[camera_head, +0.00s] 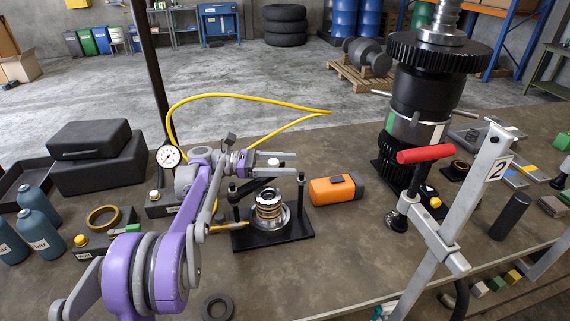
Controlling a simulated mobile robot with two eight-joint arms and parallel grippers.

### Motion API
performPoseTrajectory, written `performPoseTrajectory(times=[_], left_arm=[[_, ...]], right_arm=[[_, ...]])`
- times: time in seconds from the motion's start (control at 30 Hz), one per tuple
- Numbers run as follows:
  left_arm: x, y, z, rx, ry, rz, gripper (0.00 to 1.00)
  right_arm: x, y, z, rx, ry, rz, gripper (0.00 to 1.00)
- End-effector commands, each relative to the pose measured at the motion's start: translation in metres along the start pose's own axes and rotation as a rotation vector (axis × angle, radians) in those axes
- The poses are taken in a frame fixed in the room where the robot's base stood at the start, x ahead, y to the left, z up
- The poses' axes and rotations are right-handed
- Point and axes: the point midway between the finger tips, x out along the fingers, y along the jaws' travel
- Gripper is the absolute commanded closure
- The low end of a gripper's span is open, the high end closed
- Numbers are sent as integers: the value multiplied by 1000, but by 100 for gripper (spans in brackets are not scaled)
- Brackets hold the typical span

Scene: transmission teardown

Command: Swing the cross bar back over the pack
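The cross bar (252,187) is a dark bar that runs from the left post toward the back right, behind the top of the pack. My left gripper (276,164), on the purple and grey arm, is above and behind the pack near the bar's far end. Its fingers look apart. Whether they touch the bar cannot be told. My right gripper is not in view.
An orange and black block (336,189) lies right of the fixture. A yellow hose (240,97) loops behind my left arm beside a dial gauge (168,156). A clamp stand marked 2 (470,195) and a tall black gear assembly (420,105) stand right. The front-middle bench is mostly clear.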

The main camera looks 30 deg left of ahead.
Motion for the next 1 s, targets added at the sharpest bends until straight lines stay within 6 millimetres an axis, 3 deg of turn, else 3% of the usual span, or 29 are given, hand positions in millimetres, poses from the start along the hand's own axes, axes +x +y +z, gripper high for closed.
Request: performPoseTrajectory(times=[0.27,0.7,1.0], left_arm=[[-8,1,0,0,-1,3,33],[-89,0,-1,0,0,4,33],[-109,0,0,0,-1,0,33]], right_arm=[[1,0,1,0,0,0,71],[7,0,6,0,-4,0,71],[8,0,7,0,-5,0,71]])
